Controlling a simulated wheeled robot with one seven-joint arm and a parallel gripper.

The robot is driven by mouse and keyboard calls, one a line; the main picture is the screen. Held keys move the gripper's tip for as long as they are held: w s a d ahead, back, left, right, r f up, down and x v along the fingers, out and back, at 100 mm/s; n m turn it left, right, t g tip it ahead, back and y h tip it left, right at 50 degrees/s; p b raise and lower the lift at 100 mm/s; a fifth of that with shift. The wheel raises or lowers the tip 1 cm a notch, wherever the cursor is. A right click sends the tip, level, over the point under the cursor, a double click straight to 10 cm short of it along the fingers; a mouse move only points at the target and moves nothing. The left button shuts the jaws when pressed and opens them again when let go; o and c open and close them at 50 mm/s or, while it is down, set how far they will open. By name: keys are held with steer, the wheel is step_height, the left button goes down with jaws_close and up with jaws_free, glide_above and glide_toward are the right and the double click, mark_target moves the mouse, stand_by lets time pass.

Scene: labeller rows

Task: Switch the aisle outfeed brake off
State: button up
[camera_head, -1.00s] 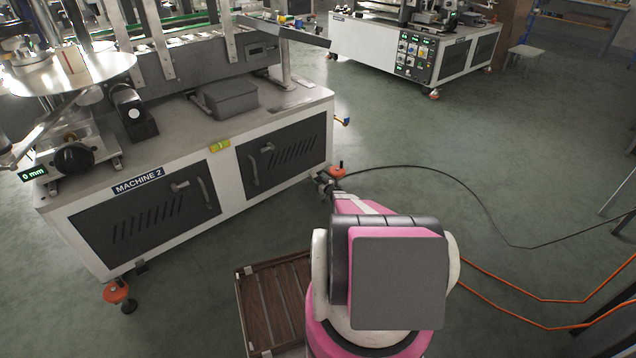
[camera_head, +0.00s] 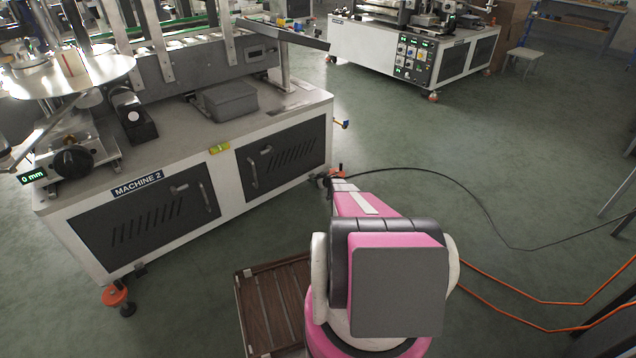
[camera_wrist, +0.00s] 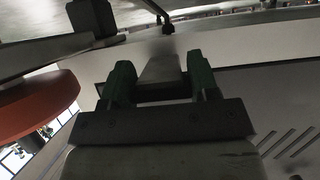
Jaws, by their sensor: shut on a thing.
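The aisle-side outfeed corner of Machine 2 (camera_head: 318,115) stands ahead of my arm, with an orange foot or caster part (camera_head: 338,169) low beside it. My gripper (camera_head: 326,181) is at this corner, close to the floor and small in the head view. In the wrist view, my gripper (camera_wrist: 160,82) has its green fingers on either side of a grey tab (camera_wrist: 161,70) and is shut on it. An orange disc (camera_wrist: 35,108) is to the left, below a grey bar (camera_wrist: 45,55). I cannot tell the brake's setting; the far side of the tab is hidden.
A black cable (camera_head: 440,174) and an orange cable (camera_head: 510,290) lie on the floor at right. A brown slatted pallet (camera_head: 262,315) lies left of my arm. A second machine (camera_head: 415,50) stands behind. The green floor between is open.

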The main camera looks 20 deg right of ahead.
steer(key=o, duration=1.3)
steer(key=v, duration=1)
steer(key=shift+s+r, duration=0.15)
steer(key=shift+s, duration=0.25)
